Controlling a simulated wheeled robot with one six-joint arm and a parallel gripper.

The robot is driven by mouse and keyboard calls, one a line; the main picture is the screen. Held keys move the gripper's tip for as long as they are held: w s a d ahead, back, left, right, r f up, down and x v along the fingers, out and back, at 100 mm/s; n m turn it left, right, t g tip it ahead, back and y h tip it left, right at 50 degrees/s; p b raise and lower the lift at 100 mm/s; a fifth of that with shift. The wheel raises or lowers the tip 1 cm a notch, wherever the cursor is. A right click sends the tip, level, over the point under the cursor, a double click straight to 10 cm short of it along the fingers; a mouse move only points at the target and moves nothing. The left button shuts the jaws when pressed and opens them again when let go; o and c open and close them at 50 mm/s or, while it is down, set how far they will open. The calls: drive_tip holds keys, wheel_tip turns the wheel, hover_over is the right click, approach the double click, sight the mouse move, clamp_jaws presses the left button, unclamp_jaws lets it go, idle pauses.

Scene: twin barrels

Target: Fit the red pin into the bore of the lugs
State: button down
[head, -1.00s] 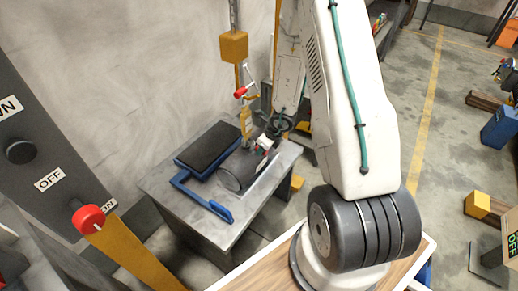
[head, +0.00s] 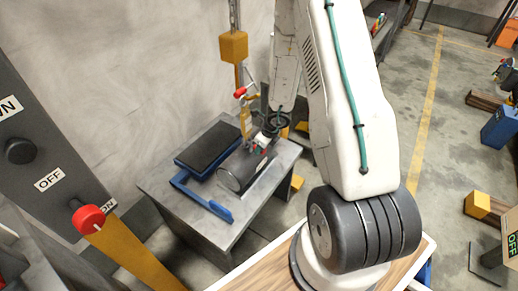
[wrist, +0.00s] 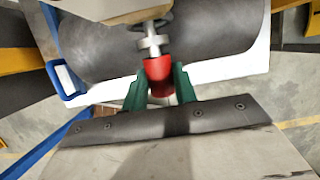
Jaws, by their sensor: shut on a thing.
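In the wrist view, my gripper (wrist: 159,85) has its green fingers closed on the red pin (wrist: 158,70). The pin's red end sits between the fingertips, with bright metal (wrist: 152,42) beyond it toward the top of the picture. A dark grey barrel (wrist: 215,48) lies behind it. A pale block (wrist: 125,8) is at the top edge, and I cannot tell whether it is a lug. The bore is not clearly visible, nor whether the pin is in it. In the head view, my gripper (head: 264,143) is small above the barrel (head: 236,172) on the bench.
The grey bench (head: 180,212) also holds a black pad with blue edging (head: 208,146) and a blue handle (head: 207,200). A red-knobbed lever (head: 90,217) is at the left.

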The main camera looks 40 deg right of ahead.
drive_tip(key=shift+w+a, duration=0.25)
drive_tip(key=c, duration=1)
unclamp_jaws()
drive_tip(key=shift+c, duration=0.2)
drive_tip(key=shift+w+r, duration=0.1)
drive_tip(key=shift+r, duration=0.35)
drive_tip(key=v, duration=0.4)
drive_tip(key=shift+s+d+r, duration=0.1)
drive_tip(key=shift+s+d, duration=0.1)
drive_tip(key=shift+s, duration=0.05)
drive_tip(key=s+d, duration=0.3)
drive_tip(key=s, duration=0.8)
drive_tip(key=shift+s+d, duration=0.2)
drive_tip(key=shift+d, duration=0.15)
